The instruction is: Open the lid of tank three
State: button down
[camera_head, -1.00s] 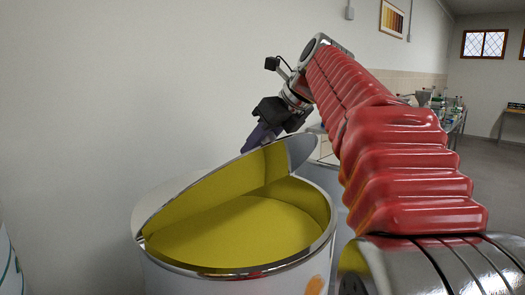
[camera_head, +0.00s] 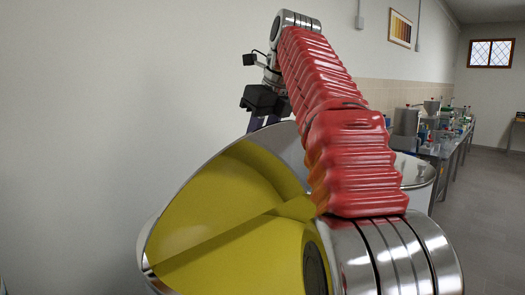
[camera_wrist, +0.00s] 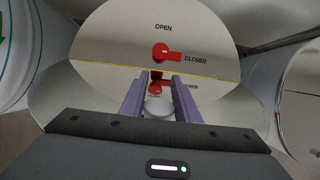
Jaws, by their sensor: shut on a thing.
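The tank lid (camera_head: 230,190) is a shiny metal half-disc, raised and steeply tilted, its inner side showing yellow. The tank's rim (camera_head: 147,262) shows at lower left; my arm hides its right side. My gripper (camera_head: 258,124) is behind the lid's upper edge, its fingertips partly hidden. In the wrist view my purple gripper fingers (camera_wrist: 160,100) are shut on a pale round knob (camera_wrist: 158,107). Above them a red lever (camera_wrist: 165,53) points right toward the word CLOSED, with OPEN above it. A smaller red part and label show below the yellow edge line, perhaps a reflection.
A plain wall (camera_head: 90,120) stands close on the left. Another round metal-topped vessel (camera_head: 415,172) is behind my arm. A bench with bottles and equipment (camera_head: 440,140) runs along the wall at right. The floor (camera_head: 485,210) at right is clear.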

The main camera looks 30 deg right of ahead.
jog(key=shift+w+a+f+g, duration=0.1)
jog(key=shift+w+a+g, duration=0.3)
jog(key=shift+w, duration=0.2)
jog(key=c, duration=1.3)
grip_release()
jog(key=shift+d, duration=0.1)
jog(key=shift+c, duration=0.2)
jog(key=shift+s+d+r, duration=0.1)
jog(key=shift+r, duration=0.2)
